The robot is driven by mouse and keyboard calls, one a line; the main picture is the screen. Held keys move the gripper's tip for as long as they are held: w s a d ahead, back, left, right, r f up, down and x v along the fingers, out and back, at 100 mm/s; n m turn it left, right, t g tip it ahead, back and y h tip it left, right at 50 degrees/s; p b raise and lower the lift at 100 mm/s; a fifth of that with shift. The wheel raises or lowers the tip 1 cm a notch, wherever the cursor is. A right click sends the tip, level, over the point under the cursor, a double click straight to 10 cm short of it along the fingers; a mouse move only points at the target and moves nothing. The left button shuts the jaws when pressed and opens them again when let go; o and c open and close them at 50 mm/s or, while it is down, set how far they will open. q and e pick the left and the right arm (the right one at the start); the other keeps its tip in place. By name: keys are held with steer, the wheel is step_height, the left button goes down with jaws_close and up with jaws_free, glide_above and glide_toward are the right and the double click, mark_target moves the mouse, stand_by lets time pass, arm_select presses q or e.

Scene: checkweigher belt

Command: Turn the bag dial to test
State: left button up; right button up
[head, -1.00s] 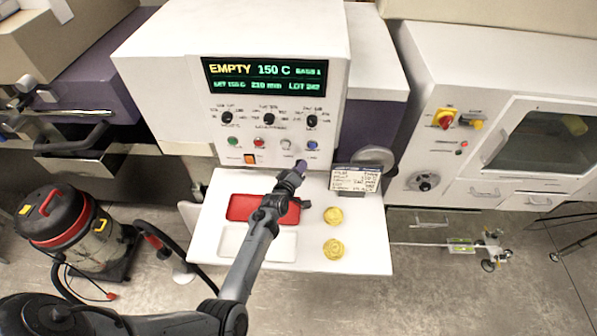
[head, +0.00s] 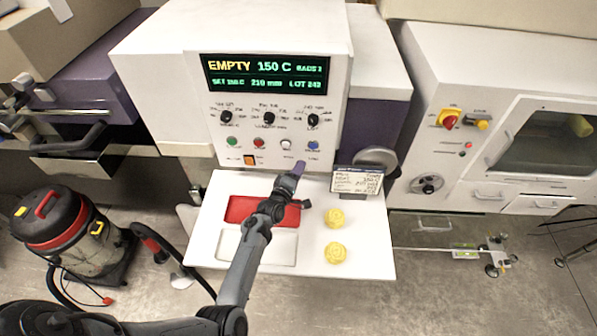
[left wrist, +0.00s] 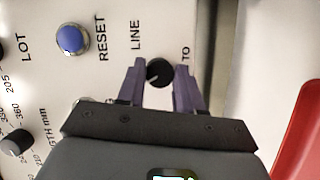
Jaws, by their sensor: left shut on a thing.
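A small black dial (left wrist: 159,72) sits on the white panel in the left wrist view, between the two purple fingers of my left gripper (left wrist: 160,80). The label "LINE" is printed to its left and "TO" to its right; the rest of that lettering is hidden by the gripper. A pale mark shows on the dial's lower left, but its exact direction is unclear. In the head view my left gripper (head: 298,168) reaches the bottom right of the control panel (head: 240,138) and covers the dial. The gripper is shut on the dial. My right gripper is out of view.
Above are coloured buttons, including a blue one (left wrist: 72,39), and three larger knobs (head: 269,118). The display (head: 265,72) reads EMPTY, 150 C. Below, a white shelf (head: 360,262) holds a red tray (head: 240,209), yellow items (head: 335,217) and a card (head: 356,181).

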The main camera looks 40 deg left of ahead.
arm_select(q)
steer(key=o, duration=1)
steer(key=shift+o, duration=0.2)
steer(key=shift+s, duration=0.1)
steer(key=p+v, duration=0.8)
steer(key=v, duration=0.2)
steer(key=shift+s, duration=0.35)
steer(key=shift+d, duration=0.1)
